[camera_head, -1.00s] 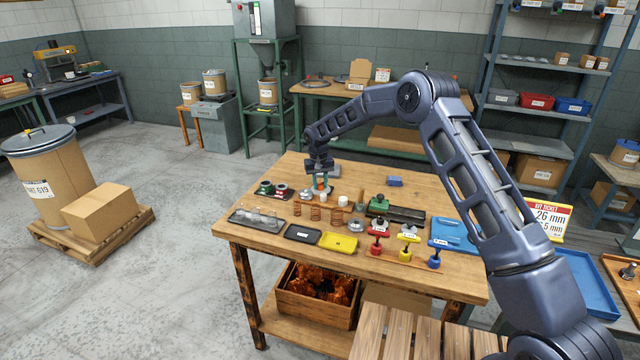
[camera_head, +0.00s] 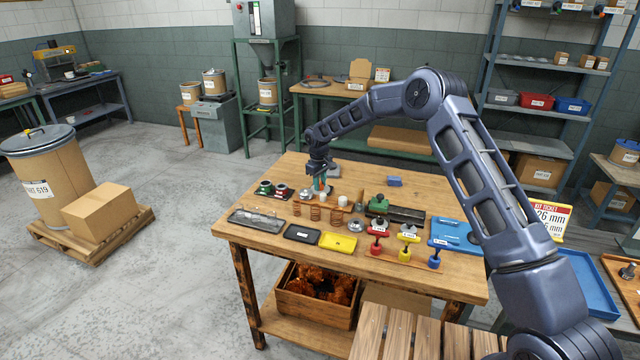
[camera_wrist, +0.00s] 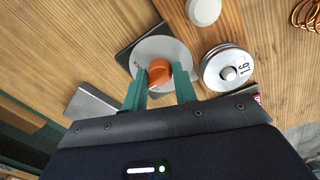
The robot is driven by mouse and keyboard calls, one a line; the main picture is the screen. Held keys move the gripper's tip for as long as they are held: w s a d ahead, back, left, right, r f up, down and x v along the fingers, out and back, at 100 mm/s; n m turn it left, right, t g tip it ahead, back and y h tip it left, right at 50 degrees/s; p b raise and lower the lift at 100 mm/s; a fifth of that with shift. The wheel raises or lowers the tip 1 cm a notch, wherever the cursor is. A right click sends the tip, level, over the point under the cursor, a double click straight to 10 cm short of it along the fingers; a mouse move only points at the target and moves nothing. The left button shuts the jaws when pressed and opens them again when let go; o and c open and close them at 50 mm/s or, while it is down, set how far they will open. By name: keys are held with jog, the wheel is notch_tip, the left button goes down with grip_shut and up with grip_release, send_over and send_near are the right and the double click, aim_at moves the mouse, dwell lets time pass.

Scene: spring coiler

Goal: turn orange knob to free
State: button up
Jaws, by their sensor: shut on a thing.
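The orange knob (camera_wrist: 159,70) sits on a round grey disc (camera_wrist: 148,50) on a dark base in the wrist view. My gripper (camera_wrist: 160,88) has its two teal fingers at either side of the knob and is shut on it. In the head view my gripper (camera_head: 319,184) points down at the back left part of the wooden bench (camera_head: 350,175), and the knob is mostly hidden there.
A disc marked 16 (camera_wrist: 228,68) and a white cylinder (camera_wrist: 203,11) stand close to the knob. Copper springs (camera_head: 315,212), a black tray (camera_head: 303,233), a yellow tray (camera_head: 338,241) and colored-handled tools (camera_head: 405,240) lie nearer the front. The bench's back right is mostly clear.

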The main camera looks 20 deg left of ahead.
jog(key=n, duration=0.4)
jog(key=shift+s+n, duration=0.15)
jog(key=shift+n, duration=0.25)
dwell(0.4)
jog(key=o, duration=0.9)
jog(key=shift+o, duration=0.2)
notch_tip(320, 180, up, 11)
jog(key=shift+s, duration=0.2)
jog(key=shift+f, duration=0.1)
